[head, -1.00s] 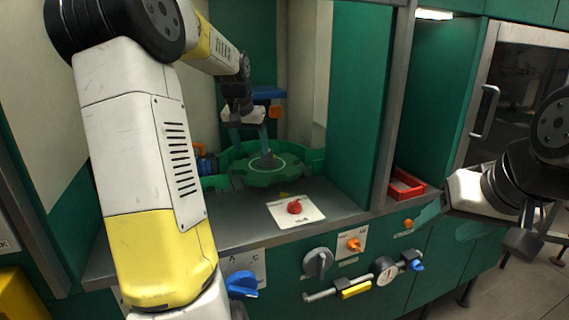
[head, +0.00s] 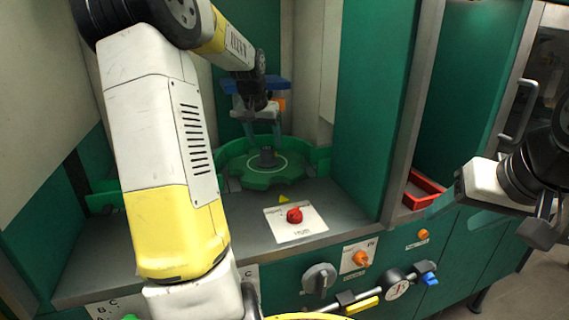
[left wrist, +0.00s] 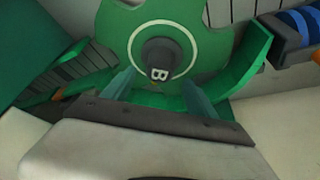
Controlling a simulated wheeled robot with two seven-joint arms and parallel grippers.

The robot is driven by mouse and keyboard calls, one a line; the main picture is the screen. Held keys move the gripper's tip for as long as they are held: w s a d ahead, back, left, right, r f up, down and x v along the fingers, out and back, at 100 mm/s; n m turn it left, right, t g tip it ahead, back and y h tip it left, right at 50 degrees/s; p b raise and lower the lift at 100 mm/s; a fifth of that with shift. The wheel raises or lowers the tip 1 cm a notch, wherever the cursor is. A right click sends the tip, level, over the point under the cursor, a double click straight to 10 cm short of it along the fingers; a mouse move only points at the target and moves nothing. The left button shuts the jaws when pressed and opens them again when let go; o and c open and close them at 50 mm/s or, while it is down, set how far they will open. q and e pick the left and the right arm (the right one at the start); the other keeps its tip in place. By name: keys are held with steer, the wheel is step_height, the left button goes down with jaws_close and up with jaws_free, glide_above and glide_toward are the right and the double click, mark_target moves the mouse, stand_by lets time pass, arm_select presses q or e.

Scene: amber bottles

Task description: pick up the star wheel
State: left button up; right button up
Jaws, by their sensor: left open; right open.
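The star wheel (head: 250,172) is a green notched disc with a pale ring and a dark grey hub (head: 267,157). It lies flat in a green curved guide inside the machine bay. In the left wrist view the star wheel (left wrist: 118,22) fills the top, and its hub (left wrist: 160,58) bears a letter B. My left gripper (head: 263,138) is open above the wheel, fingers pointing down on either side of the hub as seen from the head; in the wrist view its fingertips (left wrist: 155,82) stand just short of the hub. My right gripper (head: 490,222) is open and empty at the far right.
A red knob (head: 294,215) on a white plate stands on the grey ledge before the wheel. A red tray (head: 424,189) sits in the right bay. A green wall (head: 372,110) separates the bays.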

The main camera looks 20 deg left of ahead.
mark_target(267, 148)
arm_select(q)
steer(key=x, duration=0.4)
steer(key=shift+f, duration=0.3)
steer(key=shift+w+r, duration=0.1)
jaws_close()
